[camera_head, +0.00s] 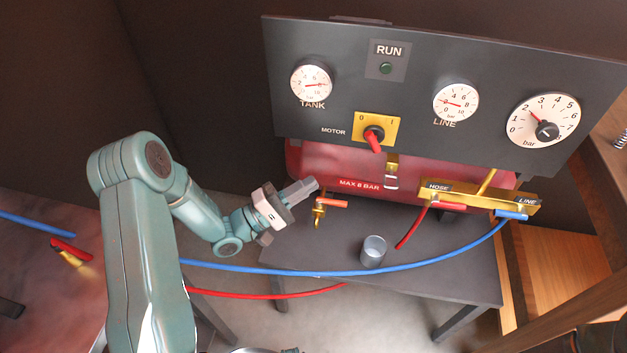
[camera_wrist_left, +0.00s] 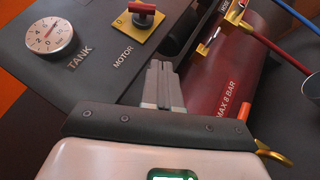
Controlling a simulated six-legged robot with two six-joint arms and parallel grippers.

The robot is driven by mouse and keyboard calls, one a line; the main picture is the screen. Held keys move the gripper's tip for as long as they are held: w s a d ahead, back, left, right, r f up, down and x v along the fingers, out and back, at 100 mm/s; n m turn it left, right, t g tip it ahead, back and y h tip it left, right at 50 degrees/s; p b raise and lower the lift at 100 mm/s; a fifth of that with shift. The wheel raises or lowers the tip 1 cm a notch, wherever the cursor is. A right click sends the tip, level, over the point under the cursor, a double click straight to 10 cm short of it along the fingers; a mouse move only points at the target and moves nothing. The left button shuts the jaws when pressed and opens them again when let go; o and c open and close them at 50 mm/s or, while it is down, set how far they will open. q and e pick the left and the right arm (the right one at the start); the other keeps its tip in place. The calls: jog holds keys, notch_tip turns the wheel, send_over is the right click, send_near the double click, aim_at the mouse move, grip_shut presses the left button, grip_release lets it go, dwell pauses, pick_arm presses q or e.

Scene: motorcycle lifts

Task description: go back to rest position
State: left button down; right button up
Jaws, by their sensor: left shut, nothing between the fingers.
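My left gripper (camera_head: 301,189) is shut and empty, in front of the red tank (camera_head: 330,175) marked MAX 8 BAR. Its closed fingers also show in the left wrist view (camera_wrist_left: 163,85), apart from the panel and pointing toward the gap between panel and tank. A brass valve with an orange lever (camera_head: 332,203) is just right of the fingertips in the head view. The motor switch (camera_head: 374,138) has a red knob on a yellow plate, above and right of the gripper. My right gripper is in neither view.
The dark panel (camera_head: 440,70) carries several dials. A dark table (camera_head: 430,275) holds a grey cup (camera_head: 373,251). A blue hose (camera_head: 330,272) and a red hose (camera_head: 270,296) run across the front. A brass manifold (camera_head: 485,196) sits at right, near wooden shelving (camera_head: 560,262).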

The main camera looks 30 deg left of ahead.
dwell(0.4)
pick_arm(q)
jog(key=w+d+g+y+p, duration=0.1)
jog(key=w+d+g+p, duration=0.2)
jog(key=d, duration=1)
jog(key=s+d+f+m+g+y+p, duration=0.2)
jog(key=s+f+g+y, duration=0.25)
jog(key=f, duration=0.55)
jog(key=s+a+f+m+g+y, duration=0.1)
jog(key=s+f+m+g, duration=0.3)
jog(key=s, duration=0.5)
jog(key=s+a+f+m+g+y, duration=0.1)
jog(key=s+f+m+g+y, duration=0.2)
jog(key=s, duration=0.6)
notch_tip(320, 180, down, 3)
jog(key=shift+s+m+g, duration=0.2)
jog(key=shift+m+g, duration=1)
jog(key=shift+g, duration=0.05)
